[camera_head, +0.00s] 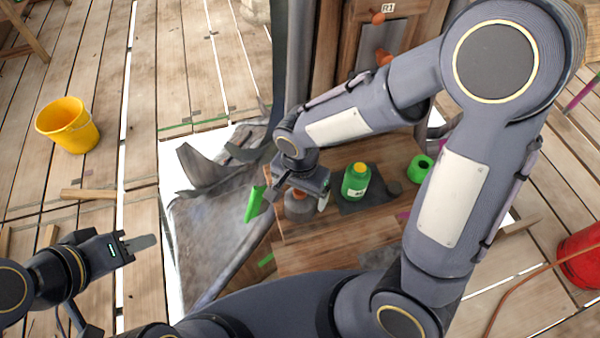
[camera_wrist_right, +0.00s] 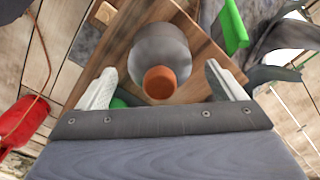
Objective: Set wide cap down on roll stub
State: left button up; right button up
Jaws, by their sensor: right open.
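A grey rounded piece with an orange-brown knob (camera_wrist_right: 160,45), which I take to be the wide cap, stands on a wooden worktop and also shows in the head view (camera_head: 298,208). My right gripper (camera_wrist_right: 160,75) is open above it, with one pale finger on each side and visible gaps. In the head view my right gripper (camera_head: 298,192) partly hides it. A short green roll with a dark hole (camera_head: 413,173), probably the roll stub, stands at the worktop's right. My left gripper (camera_head: 138,243) is away to the left over the floor; its finger opening is not clear.
A green bottle with a yellow cap (camera_head: 356,184) stands on a dark mat (camera_head: 376,199) between the grey piece and the roll. A dark disc (camera_head: 394,187) lies beside it. A green strip (camera_head: 255,203) rises at the worktop's left edge. A yellow bucket (camera_head: 70,127) stands far left.

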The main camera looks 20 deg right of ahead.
notch_tip(320, 180, up, 10)
jog(key=shift+f+p, duration=0.2)
jog(key=shift+p, duration=0.1)
jog(key=s+d+r+n+t+y, duration=0.3)
jog(key=s+d+r+n+t, duration=0.2)
jog(key=s+d, duration=0.5)
jog(key=shift+s+d+n+t+y, duration=0.25)
jog(key=shift+d+n+y, duration=0.2)
jog(key=shift+n, duration=0.55)
